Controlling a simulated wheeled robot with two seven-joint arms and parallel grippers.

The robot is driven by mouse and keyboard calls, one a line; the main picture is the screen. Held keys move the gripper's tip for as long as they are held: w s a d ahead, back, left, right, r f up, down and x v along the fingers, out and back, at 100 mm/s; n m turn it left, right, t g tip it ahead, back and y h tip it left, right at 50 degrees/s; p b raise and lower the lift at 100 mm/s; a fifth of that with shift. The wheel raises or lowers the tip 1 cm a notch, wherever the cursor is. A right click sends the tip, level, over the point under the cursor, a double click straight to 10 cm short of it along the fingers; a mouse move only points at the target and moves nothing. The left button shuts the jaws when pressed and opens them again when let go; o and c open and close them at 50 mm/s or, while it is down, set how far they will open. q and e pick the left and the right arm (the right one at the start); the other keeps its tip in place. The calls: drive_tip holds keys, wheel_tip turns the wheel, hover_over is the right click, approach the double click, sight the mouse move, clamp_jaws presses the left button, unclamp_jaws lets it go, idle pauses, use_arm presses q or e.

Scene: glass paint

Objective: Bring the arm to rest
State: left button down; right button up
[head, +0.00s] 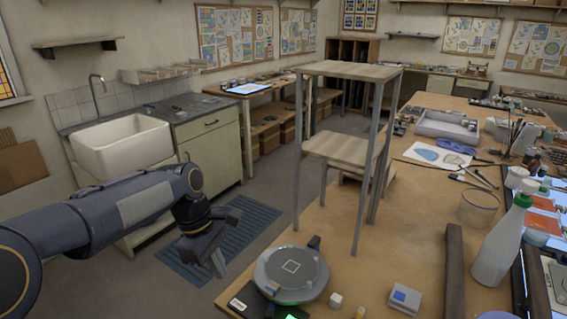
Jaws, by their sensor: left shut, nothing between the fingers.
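My left arm (110,215) comes in from the left edge and reaches toward the middle of the head view. My left gripper (217,262) hangs at its end, pointing down, shut and empty. It is in the air to the left of the wooden worktable's front left corner, in front of a blue-grey floor mat (236,228) in the picture. My right gripper does not show.
A white sink (120,147) stands at the left wall. Open floor lies between.

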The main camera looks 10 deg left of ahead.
use_arm(q)
drive_tip(key=s+a+r+m+t+h, duration=0.1)
drive_tip(key=s+a+r+m+t, duration=0.15)
drive_tip(key=s+m, duration=0.7)
drive_tip(key=s+f+m+t, duration=0.3)
drive_tip(key=s+f+m, duration=0.1)
drive_tip(key=s, duration=0.8)
drive_tip(key=shift+s+d+f+t, duration=0.25)
drive_tip(key=shift+d+f+t, duration=0.1)
drive_tip(key=shift+d+f, duration=0.1)
